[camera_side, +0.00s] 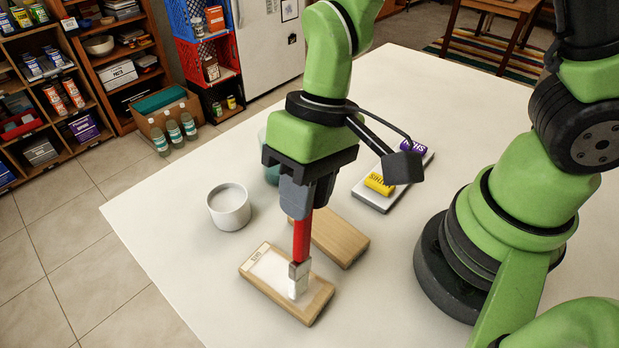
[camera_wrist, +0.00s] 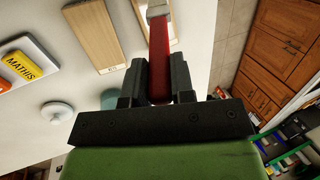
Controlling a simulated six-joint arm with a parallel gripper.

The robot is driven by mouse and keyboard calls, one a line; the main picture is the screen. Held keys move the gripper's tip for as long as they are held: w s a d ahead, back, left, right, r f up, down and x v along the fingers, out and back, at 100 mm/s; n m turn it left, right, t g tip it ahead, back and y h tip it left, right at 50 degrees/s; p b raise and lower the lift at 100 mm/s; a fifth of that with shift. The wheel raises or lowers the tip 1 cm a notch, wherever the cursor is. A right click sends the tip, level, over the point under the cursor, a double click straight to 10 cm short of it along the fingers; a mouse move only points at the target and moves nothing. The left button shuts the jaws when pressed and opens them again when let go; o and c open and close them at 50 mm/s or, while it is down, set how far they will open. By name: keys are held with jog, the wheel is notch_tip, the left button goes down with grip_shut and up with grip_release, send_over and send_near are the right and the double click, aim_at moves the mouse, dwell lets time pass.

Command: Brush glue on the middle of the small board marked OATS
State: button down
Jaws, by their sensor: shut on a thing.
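My gripper (camera_side: 301,208) is shut on the red handle of a brush (camera_side: 302,240), which hangs nearly upright with its white bristles down. The bristles meet the top of a small wooden board (camera_side: 312,309), to the right of its middle. A whitish patch covers much of this board's middle. A small label at its left end seems to read OATS, but it is tiny. A second wooden board (camera_side: 340,237) lies just behind, partly hidden by my gripper; it shows bare in the wrist view (camera_wrist: 98,32). The red handle (camera_wrist: 160,50) is between the fingers there.
A white cup (camera_side: 229,214) stands left of the boards. A teal container (camera_side: 271,174) is partly hidden behind my gripper. Farther right, a pale tray (camera_side: 370,198) bears a yellow block (camera_side: 379,184) and a purple block (camera_side: 412,147). The table front left is clear.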

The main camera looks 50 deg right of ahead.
jog(key=shift+a, duration=0.85)
jog(key=shift+a+r, duration=0.15)
jog(key=shift+r, duration=3.95)
jog(key=w+d+f, duration=0.2)
jog(key=w+d, duration=0.1)
jog(key=d, duration=0.6)
jog(key=w+d+f, duration=0.2)
jog(key=w+d, duration=0.2)
jog(key=d, duration=0.4)
jog(key=shift+w+d+f, duration=0.15)
jog(key=shift+w+d, duration=0.15)
jog(key=shift+d, duration=0.05)
